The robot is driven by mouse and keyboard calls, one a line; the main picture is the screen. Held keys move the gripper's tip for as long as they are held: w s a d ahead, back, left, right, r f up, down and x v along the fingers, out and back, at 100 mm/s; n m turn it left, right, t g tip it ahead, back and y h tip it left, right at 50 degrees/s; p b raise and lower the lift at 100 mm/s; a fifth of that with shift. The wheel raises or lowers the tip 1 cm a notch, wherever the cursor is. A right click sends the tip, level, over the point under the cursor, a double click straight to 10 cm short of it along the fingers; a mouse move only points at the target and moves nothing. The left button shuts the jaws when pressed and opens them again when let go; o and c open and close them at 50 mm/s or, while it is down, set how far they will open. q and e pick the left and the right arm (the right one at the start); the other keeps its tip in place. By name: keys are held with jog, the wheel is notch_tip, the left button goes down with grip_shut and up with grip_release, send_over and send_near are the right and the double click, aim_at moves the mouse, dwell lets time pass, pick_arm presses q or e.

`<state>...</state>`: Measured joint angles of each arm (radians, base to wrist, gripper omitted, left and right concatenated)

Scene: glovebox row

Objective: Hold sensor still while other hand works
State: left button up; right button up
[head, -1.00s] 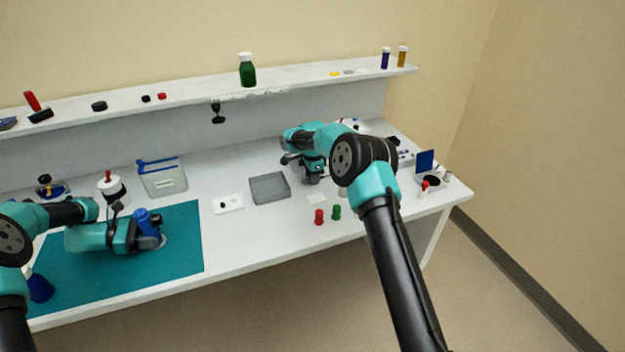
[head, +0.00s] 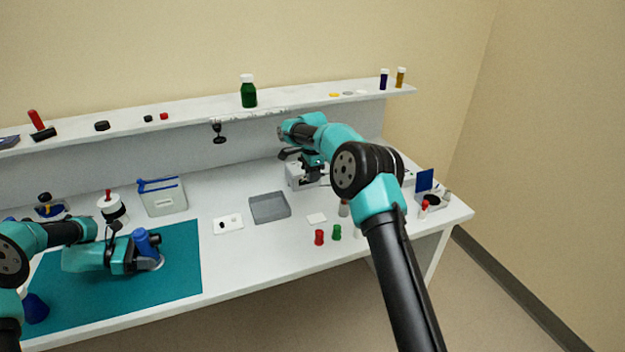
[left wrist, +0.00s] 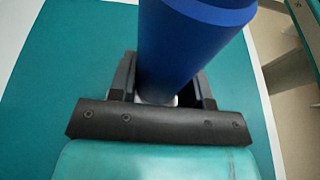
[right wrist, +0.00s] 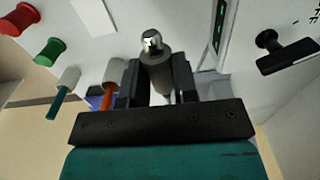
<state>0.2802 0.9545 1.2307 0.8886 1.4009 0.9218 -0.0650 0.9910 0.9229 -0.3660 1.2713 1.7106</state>
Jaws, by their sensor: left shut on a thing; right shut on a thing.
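A blue cylinder (head: 146,243), probably the sensor, stands tilted over the teal mat (head: 185,285). My left gripper (head: 143,262) is shut around its lower part; the left wrist view shows the blue body (left wrist: 190,45) between the fingers, with a pale base below. My right gripper (head: 312,172) is at the back of the bench, above the mat's level and right of the grey tray. In the right wrist view it is shut on a small grey cylinder (right wrist: 156,66) with a shiny metal tip. This piece is hard to make out in the head view.
A grey tray (head: 269,208), a white card (head: 228,224) and a clear blue-topped container (head: 162,196) stand mid-bench. Red (head: 319,237) and green (head: 337,232) spools lie near the front edge. A shelf (head: 200,117) runs along the back.

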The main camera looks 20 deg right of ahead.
dwell(0.4)
jog(key=s+a, duration=0.4)
jog(key=a, duration=0.9)
jog(key=s+a+f, duration=0.1)
jog(key=s+a, duration=0.2)
jog(key=a, duration=1)
jog(key=s+a+f, duration=0.1)
jog(key=s+a, duration=0.3)
jog(key=a, duration=0.8)
jog(key=shift+s+a+f, duration=0.15)
jog(key=shift+s+a, duration=0.15)
jog(key=shift+a, duration=0.1)
jog(key=shift+a, duration=0.1)
jog(key=shift+s+a, duration=0.2)
jog(key=shift+a, duration=2.6)
jog(key=shift+s+a, duration=0.1)
jog(key=shift+a, duration=1.35)
jog(key=o, duration=1)
